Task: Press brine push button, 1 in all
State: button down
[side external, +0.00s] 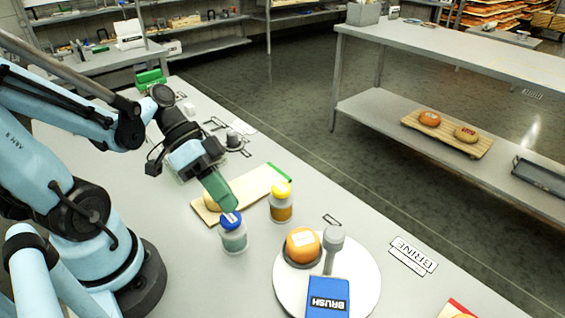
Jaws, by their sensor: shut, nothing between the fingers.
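My gripper (230,208) shows with its green fingers shut and empty, pointing down and to the right. The fingertips are at the top of a clear jar with a blue cap (232,236); I cannot tell whether they touch the cap. A jar with a yellow cap (281,204) stands to the right of the fingers. A black-on-white BRINE label (413,256) lies on the table to the right. I cannot make out for certain which thing is the brine push button.
A wooden board (250,190) lies behind the fingers with a yellowish round partly hidden on it.

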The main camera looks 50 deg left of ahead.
jog(key=shift+f, duration=0.2)
jog(key=shift+f, duration=0.25)
jog(key=shift+f, duration=0.85)
dwell(1.1)
jog(key=shift+r, duration=1.3)
jog(key=shift+r, duration=2.5)
